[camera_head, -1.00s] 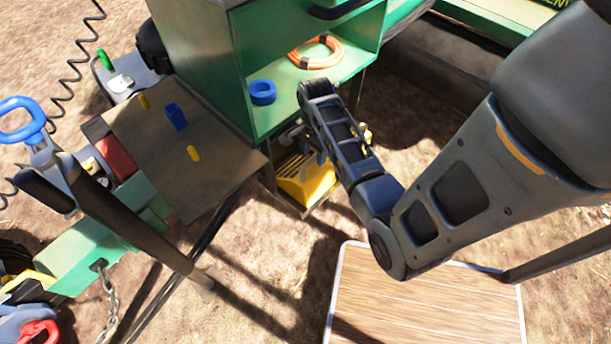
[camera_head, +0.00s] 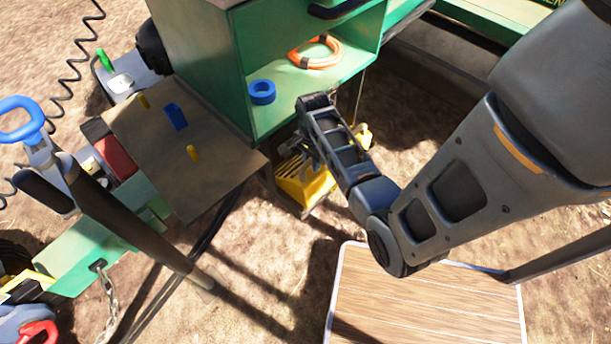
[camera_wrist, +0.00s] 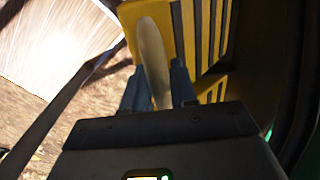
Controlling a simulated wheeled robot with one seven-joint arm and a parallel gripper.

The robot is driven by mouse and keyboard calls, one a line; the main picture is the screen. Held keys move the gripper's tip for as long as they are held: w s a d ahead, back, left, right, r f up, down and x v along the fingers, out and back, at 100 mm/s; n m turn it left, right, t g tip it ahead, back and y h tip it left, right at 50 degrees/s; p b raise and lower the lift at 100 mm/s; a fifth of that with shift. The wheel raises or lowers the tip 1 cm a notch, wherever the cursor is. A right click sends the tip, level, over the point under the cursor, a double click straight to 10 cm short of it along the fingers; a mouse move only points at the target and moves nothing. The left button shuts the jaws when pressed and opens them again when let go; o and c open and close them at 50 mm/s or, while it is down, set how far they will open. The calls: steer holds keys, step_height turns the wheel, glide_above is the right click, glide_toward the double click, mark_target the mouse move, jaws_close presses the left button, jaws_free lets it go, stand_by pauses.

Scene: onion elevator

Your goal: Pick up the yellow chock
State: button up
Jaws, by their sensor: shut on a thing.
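The yellow chock (camera_head: 304,186) is below the green cabinet, partly hidden behind my arm in the head view. More yellow shows just right of my wrist in that view. In the wrist view the chock (camera_wrist: 205,32) is close in front of my gripper, with dark slots in its face. My gripper (camera_wrist: 155,80) has its two fingers on either side of a pale yellowish upright edge, which looks like part of the chock. The gripper is shut on it. In the head view the fingertips are mostly hidden by my wrist.
The green cabinet (camera_head: 205,70) stands just above the chock, its shelf holding a blue roll (camera_head: 262,92) and an orange coil (camera_head: 316,52). A brown board (camera_head: 170,150) lies left. A wooden-topped table (camera_head: 425,300) is at the front.

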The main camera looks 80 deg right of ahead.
jaws_close()
stand_by(0.7)
steer(key=shift+r, duration=0.15)
